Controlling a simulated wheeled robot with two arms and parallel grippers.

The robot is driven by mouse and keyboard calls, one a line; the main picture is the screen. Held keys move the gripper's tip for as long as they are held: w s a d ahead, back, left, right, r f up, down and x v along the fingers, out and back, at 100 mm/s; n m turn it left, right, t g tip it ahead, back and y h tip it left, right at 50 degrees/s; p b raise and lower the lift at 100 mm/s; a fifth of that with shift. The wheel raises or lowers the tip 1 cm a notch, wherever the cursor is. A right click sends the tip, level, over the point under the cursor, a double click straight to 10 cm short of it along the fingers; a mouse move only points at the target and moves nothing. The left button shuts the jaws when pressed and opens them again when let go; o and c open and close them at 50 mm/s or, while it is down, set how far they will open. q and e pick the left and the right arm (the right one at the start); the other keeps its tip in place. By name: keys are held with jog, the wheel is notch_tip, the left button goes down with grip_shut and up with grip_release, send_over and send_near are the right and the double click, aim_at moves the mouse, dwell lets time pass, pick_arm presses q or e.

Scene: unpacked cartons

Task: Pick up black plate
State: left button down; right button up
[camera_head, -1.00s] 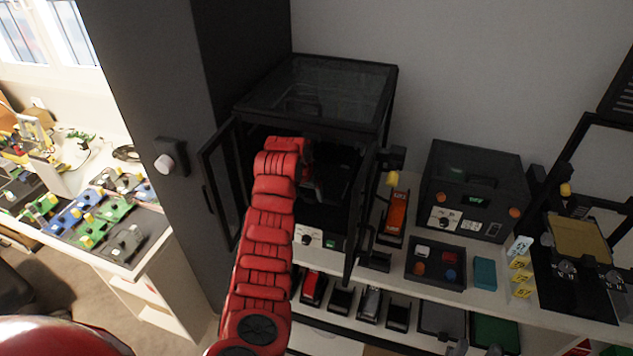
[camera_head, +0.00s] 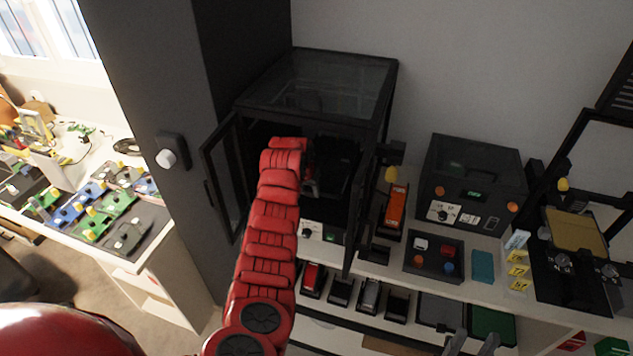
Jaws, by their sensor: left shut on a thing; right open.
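My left arm reaches into an open black glass-topped enclosure (camera_head: 330,85). The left gripper (camera_head: 312,180) is inside it, mostly hidden by the arm and by shadow, and is shut on the black plate (camera_head: 338,158). The plate is a dark shape against a dark interior, so its edges and whether it touches the bed are hard to tell. My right gripper (camera_head: 472,343) shows only as two grey fingertips at the bottom edge, open and apart, in front of the lower shelf.
The enclosure's doors stand open, one at the left (camera_head: 222,180) and one at the right (camera_head: 360,215). To the right on the counter are an orange tool (camera_head: 396,208), a button box (camera_head: 434,256), a control box (camera_head: 470,185) and a machine with a tan plate (camera_head: 575,230).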

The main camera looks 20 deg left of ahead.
dwell(0.4)
pick_arm(q)
jog(key=shift+w+r+b, duration=0.15)
jog(key=shift+r+b, duration=0.1)
jog(key=shift+b, duration=0.4)
jog(key=shift+r+b, duration=0.35)
jog(key=shift+s+a+r, duration=0.1)
jog(key=shift+s, duration=0.7)
jog(key=s+b, duration=0.1)
jog(key=s, duration=1.5)
jog(key=shift+s+a, duration=0.2)
jog(key=shift+s, duration=0.15)
